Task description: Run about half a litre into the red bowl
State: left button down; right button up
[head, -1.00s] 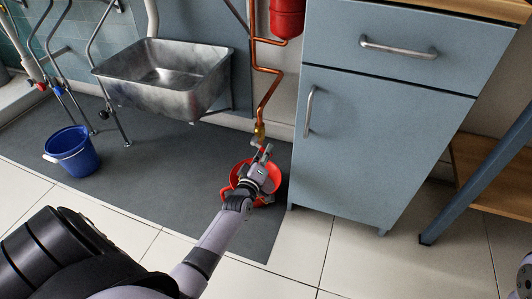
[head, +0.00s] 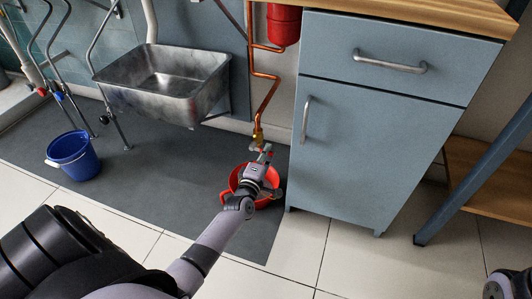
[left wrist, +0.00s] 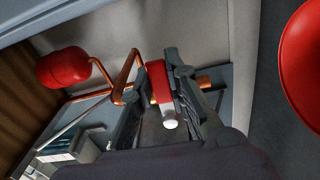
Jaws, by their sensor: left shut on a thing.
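The red bowl (head: 234,180) stands on the dark grey mat below a brass tap (head: 258,136) at the end of a copper pipe. It also shows at the right edge of the left wrist view (left wrist: 304,62). My left gripper (head: 265,153) is above the bowl, at the tap. In the left wrist view its fingers (left wrist: 169,85) are shut on the tap's red handle (left wrist: 158,80). My gripper and forearm cover part of the bowl, and I cannot see whether water runs.
A blue-grey cabinet (head: 375,135) stands close right of the bowl. A metal sink (head: 165,85) hangs at the left, with a blue bucket (head: 75,157) on the mat near it. A red tank (head: 284,25) is above the tap. Tiled floor in front is clear.

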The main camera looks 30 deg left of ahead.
pick_arm(q)
jog(key=shift+r+n, duration=0.1)
jog(key=shift+n, duration=0.3)
jog(key=c, duration=1.5)
grip_release()
jog(key=shift+c, duration=0.2)
jog(key=shift+s, duration=0.1)
jog(key=v, duration=1.2)
jog(key=shift+d+r, duration=0.1)
